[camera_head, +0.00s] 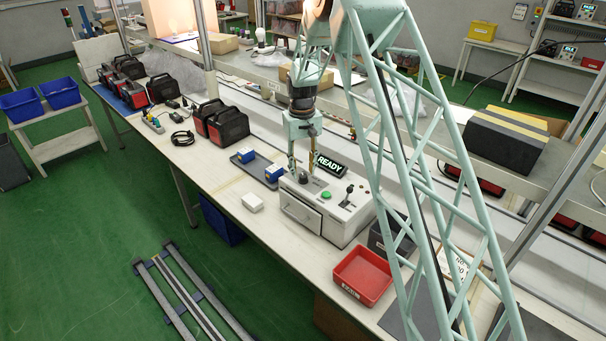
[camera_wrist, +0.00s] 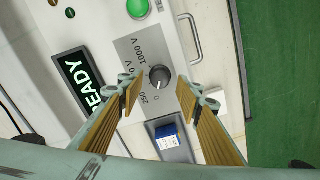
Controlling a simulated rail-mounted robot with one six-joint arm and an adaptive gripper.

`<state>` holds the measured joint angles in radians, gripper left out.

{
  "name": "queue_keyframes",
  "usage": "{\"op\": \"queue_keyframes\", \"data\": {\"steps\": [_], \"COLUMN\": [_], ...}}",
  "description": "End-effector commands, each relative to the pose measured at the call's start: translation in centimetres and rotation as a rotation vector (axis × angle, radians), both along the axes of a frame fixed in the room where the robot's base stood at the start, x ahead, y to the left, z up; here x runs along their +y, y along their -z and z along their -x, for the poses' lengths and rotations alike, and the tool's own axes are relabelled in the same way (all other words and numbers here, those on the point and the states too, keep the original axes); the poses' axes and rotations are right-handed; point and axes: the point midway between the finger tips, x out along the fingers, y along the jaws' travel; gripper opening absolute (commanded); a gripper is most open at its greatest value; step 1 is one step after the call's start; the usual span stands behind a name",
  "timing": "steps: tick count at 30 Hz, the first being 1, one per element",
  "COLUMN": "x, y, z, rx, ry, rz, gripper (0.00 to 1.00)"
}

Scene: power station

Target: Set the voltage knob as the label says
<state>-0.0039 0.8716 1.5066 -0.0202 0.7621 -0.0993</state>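The voltage knob (camera_wrist: 158,76) is dark and round, on a grey dial plate (camera_wrist: 138,48) marked 0, 250 and 1000 V, with another marking partly hidden. A pale mark on its lower edge seems to face the 0, but it is small. The white tester box (camera_head: 310,217) carries the knob, a READY display (camera_head: 331,164) and a green button (camera_wrist: 138,8). My gripper (camera_head: 303,172) points down over the box's left part. In the wrist view my gripper (camera_wrist: 160,90) is open, its fingers on either side of the knob, apart from it. A white label (camera_head: 459,268) at right is partly hidden by my arm.
A red tray (camera_head: 362,275) stands right of the box. A grey tray (camera_head: 246,159) with blue-and-white blocks and a small white block (camera_head: 253,202) lie to the left. Red-and-black cases (camera_head: 221,123) stand farther left. The bench front edge runs close before the box.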

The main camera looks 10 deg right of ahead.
Motion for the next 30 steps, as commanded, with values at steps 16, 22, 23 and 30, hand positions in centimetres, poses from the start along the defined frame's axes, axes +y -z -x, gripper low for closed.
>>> {"op": "queue_keyframes", "data": {"steps": [16,22,23,30], "x": [0.0,0.0,0.0,0.0], "y": [2.2,2.2,2.2,2.2], "z": [0.0,0.0,0.0,0.0], "rx": [0.000,0.000,0.000,0.000], "ry": [0.000,0.000,0.000,0.000], "rz": [0.000,0.000,0.000,0.000], "gripper": [0.33,0.25,0.23,0.08]}}
